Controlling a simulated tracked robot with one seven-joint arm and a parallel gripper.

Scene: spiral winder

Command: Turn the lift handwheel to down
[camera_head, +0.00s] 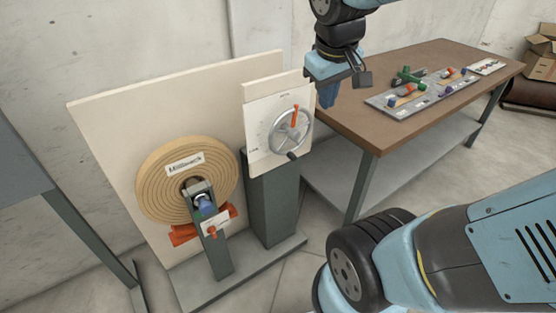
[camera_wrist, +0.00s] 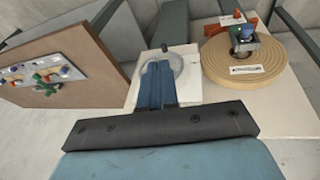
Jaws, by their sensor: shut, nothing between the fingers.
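The lift handwheel (camera_head: 290,130) is a grey spoked wheel on a white panel (camera_head: 262,110) on top of a dark green post. A red-orange pointer (camera_head: 295,115) points up at the wheel's upper part, and a dark knob (camera_head: 292,156) sits at its lower rim. The panel's small lettering is too small to read. My gripper (camera_head: 327,97) is shut and empty, above and to the right of the wheel, apart from it in the head view. In the wrist view my blue fingers (camera_wrist: 157,85) cover much of the wheel (camera_wrist: 178,66).
Left of the panel is a large tan coil (camera_head: 155,190) on a stand with a blue hub and red-orange parts. A brown table (camera_head: 440,60) stands right of the wheel, bearing a grey board (camera_head: 420,100) with coloured knobs. A beige backboard (camera_head: 100,125) stands behind the coil.

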